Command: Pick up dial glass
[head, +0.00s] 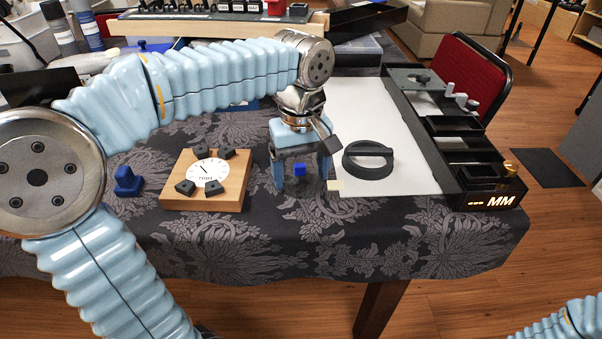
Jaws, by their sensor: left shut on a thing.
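My left gripper (302,175) points down over the front middle of the table, right of the wooden dial block. Its two blue fingers stand wide apart, shut on a faint, see-through dark disc, the dial glass (304,187). The glass is hard to make out against the patterned cloth, and I cannot tell how high it is above it. The wooden block (232,200) carries a white dial face (208,172) marked TRIM, with several black clamps around it. My right gripper is out of view; only part of my right arm shows at the bottom right.
A small blue cube (299,169) shows between the fingers, with a cream block (334,185) beside them. A black ring with a crossbar (368,158) lies on the white mat (390,180). A black tray (470,160) stands right, a blue piece (127,180) left.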

